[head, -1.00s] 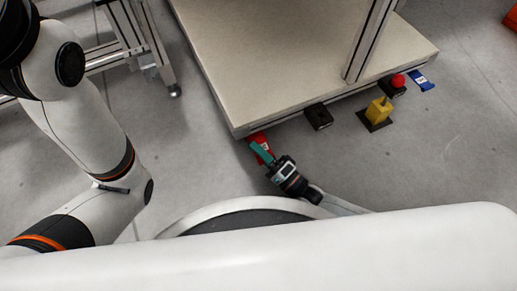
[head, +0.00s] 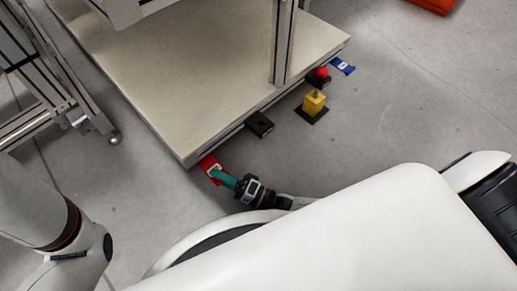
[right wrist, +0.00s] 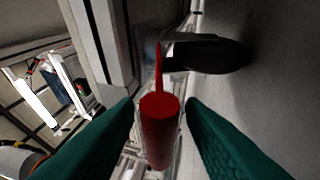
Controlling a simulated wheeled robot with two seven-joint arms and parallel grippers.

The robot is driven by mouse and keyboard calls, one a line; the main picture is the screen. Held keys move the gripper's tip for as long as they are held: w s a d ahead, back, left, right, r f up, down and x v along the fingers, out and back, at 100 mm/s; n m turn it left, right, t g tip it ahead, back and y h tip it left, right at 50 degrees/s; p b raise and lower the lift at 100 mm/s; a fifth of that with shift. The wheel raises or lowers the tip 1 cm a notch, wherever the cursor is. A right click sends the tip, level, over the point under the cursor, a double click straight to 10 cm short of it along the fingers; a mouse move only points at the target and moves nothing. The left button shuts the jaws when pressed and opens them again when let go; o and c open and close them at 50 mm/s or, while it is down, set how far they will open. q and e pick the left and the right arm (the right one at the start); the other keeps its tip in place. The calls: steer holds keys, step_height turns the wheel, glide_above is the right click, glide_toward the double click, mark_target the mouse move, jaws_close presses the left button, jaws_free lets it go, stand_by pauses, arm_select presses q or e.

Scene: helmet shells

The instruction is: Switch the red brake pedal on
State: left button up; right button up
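The red brake pedal (head: 208,166) is low at the near corner of the beige platform in the head view. My right gripper (head: 222,179), with green fingers, is right at it and hides part of it. In the right wrist view a red cylinder-shaped part of the pedal (right wrist: 159,130) with a thin red stem lies between the two green fingers (right wrist: 160,108). The fingers are apart, with a narrow gap on each side of the red part. My left arm enters at the left of the head view; its gripper is out of view.
The beige platform (head: 180,75) has a metal post (head: 284,45). Along its edge are a black block (head: 259,124), a yellow block (head: 313,103), a red button (head: 322,73) and a blue item (head: 342,66). A metal frame (head: 60,80) stands left.

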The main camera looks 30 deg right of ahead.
steer(key=p+v, duration=0.1)
steer(key=v, duration=0.2)
steer(key=r+p+v, duration=0.1)
steer(key=p+v, duration=0.1)
steer(key=v, duration=0.2)
steer(key=r+p+v, duration=0.1)
steer(key=v, duration=0.2)
steer(key=shift+s+d+r+p, duration=0.2)
steer(key=shift+s+d+p, duration=0.15)
steer(key=shift+s+d, duration=0.15)
steer(key=shift+s+d+f, duration=0.1)
steer(key=shift+s+d, duration=0.35)
steer(key=shift+s, duration=0.15)
